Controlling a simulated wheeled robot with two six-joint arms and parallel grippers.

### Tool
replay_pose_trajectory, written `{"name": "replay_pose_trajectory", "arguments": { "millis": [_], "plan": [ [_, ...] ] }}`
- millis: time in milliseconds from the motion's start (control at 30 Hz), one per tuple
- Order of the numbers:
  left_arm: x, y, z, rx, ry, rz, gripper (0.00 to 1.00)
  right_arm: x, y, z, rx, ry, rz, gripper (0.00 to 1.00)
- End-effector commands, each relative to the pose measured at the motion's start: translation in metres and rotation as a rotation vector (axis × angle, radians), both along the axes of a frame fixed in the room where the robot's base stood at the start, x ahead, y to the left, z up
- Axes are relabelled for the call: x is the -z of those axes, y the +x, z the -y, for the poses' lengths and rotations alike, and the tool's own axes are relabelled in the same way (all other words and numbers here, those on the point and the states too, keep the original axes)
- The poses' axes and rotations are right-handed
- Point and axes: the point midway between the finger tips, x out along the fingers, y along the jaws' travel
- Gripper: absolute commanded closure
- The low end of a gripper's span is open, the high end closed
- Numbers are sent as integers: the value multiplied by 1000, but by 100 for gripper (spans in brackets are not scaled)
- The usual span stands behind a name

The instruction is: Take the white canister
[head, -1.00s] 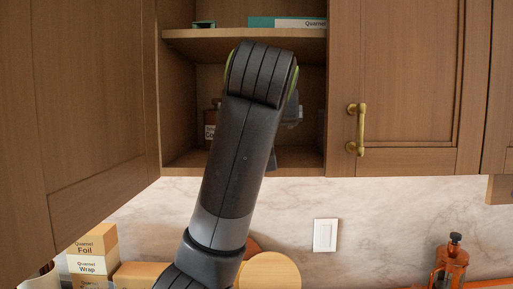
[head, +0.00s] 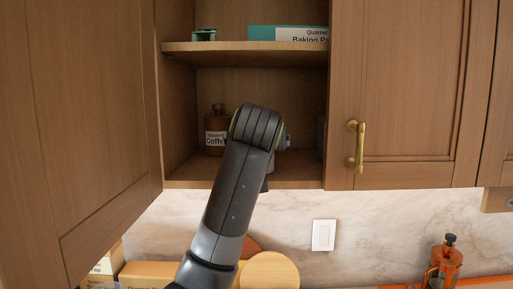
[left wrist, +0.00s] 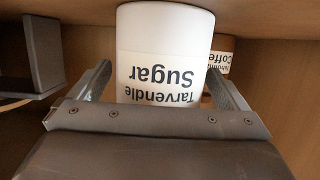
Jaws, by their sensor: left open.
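The white canister (left wrist: 165,50), labelled "Tarvendle Sugar", appears upside down in the left wrist view. It stands between the two fingers of my left gripper (left wrist: 158,82), which is open with one finger on each side. I cannot tell whether either finger touches it. In the head view my left arm reaches into the open cabinet's lower compartment, and its wrist hides the gripper and most or all of the canister. My right gripper is not in view.
A brown coffee jar (head: 215,135) stands left of my wrist, and it also shows behind the canister (left wrist: 222,62). The cabinet shelf (head: 240,46) is above, holding a baking paper box (head: 288,34). An open door (head: 80,110) is at left.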

Motion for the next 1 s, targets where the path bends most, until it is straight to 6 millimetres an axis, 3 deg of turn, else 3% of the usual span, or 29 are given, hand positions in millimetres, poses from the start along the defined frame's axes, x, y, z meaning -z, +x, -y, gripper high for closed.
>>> {"name": "replay_pose_trajectory", "arguments": {
  "millis": [133,567,1000],
  "plan": [
    [1,0,0,0,0,0,5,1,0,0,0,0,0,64],
    [0,0,0,0,0,0,61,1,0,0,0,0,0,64],
    [-6,2,-2,0,0,2,62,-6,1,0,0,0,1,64]
  ]
}}
